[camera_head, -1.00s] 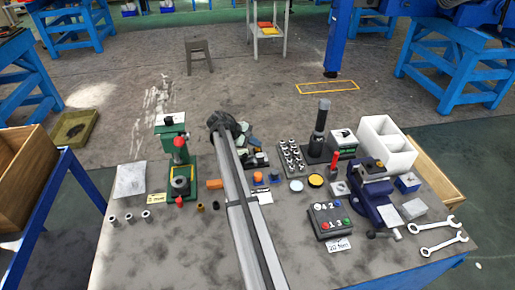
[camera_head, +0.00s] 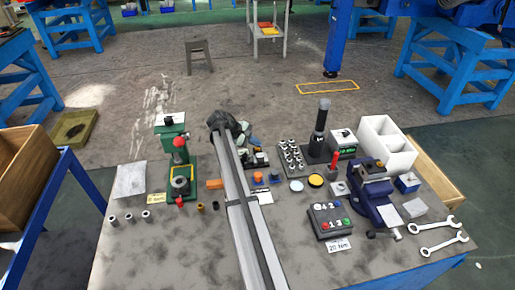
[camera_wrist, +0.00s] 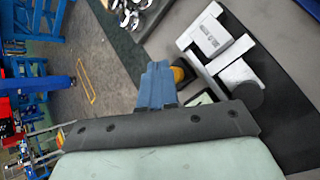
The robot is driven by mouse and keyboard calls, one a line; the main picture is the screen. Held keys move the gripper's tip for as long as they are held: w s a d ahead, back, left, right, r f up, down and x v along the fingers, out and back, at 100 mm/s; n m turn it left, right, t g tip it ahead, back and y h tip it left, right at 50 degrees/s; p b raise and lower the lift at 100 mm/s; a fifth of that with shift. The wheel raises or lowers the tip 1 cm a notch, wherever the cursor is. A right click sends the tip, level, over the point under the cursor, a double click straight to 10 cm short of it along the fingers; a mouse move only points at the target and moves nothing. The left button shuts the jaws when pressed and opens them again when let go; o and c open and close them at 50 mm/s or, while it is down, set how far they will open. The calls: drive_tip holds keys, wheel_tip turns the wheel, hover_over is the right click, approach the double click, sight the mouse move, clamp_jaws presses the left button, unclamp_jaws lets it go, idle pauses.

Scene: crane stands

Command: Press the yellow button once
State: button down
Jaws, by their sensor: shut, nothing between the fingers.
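The yellow button (camera_wrist: 182,72), a round orange-yellow cap on a dark base, shows in the wrist view just right of my gripper's fingertips. My gripper (camera_wrist: 157,72) has its blue fingers shut with nothing between them. The fingers partly cover the button's left side; I cannot tell whether they touch it. In the head view my gripper (camera_head: 249,148) is small and partly hidden by my arm.
A rack of metal cylinders (camera_head: 290,157) and a black post (camera_head: 320,130) stand right of my gripper. A green press (camera_head: 180,178) stands left. A dark button box (camera_head: 329,219), a blue vise (camera_head: 374,191) and wrenches (camera_head: 437,235) occupy the right.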

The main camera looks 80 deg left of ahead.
sight(256, 148)
drive_tip(key=shift+r, duration=0.55)
drive_tip(key=shift+r, duration=0.15)
drive_tip(key=shift+r, duration=2.35)
drive_tip(key=shift+w, duration=0.1)
